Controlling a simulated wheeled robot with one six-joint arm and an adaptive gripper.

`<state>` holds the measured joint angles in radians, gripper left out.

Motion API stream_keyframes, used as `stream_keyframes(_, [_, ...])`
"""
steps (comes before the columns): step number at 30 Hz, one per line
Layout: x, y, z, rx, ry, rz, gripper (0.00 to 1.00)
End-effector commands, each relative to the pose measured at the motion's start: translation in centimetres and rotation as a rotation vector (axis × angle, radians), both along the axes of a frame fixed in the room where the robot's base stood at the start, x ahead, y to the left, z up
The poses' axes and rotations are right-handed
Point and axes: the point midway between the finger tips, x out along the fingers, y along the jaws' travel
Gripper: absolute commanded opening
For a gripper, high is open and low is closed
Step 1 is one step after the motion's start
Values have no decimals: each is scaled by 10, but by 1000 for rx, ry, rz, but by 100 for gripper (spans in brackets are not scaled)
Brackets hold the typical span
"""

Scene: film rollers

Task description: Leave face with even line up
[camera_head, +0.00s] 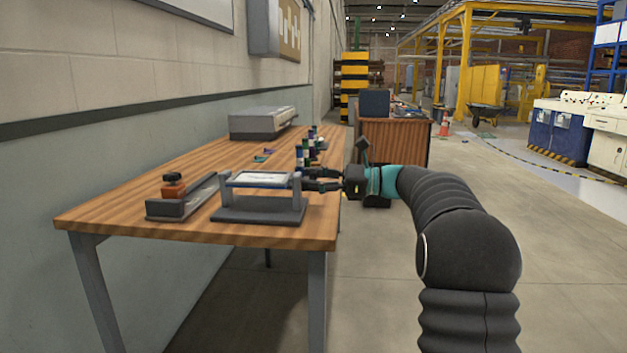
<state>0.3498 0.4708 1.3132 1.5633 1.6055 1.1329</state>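A stand (260,215) with a dark base and two grey uprights is near the front of the wooden table. A flat panel (262,180) with a pale face and blue edging lies across the top between the uprights. The face is too small to make out any line on it. My gripper (312,180) reaches in from the right, at the stand's right upright. Its two dark fingers are apart, one above the other, with no object clearly seen between them. Whether the fingertips touch the stand is too small to tell.
A long grey tray (185,200) and an orange-and-black block (174,186) are left of the stand. Several small bottles (307,150) stand behind it. A grey box (262,122) sits at the table's far end. The left front of the wooden table (110,212) is clear.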

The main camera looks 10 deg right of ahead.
Motion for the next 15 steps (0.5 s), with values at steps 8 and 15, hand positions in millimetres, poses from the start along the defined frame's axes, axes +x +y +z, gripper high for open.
stream_keyframes(8, [0,0,0,-1,-2,0,9])
stream_keyframes(15, [0,0,0,-17,-52,0,9])
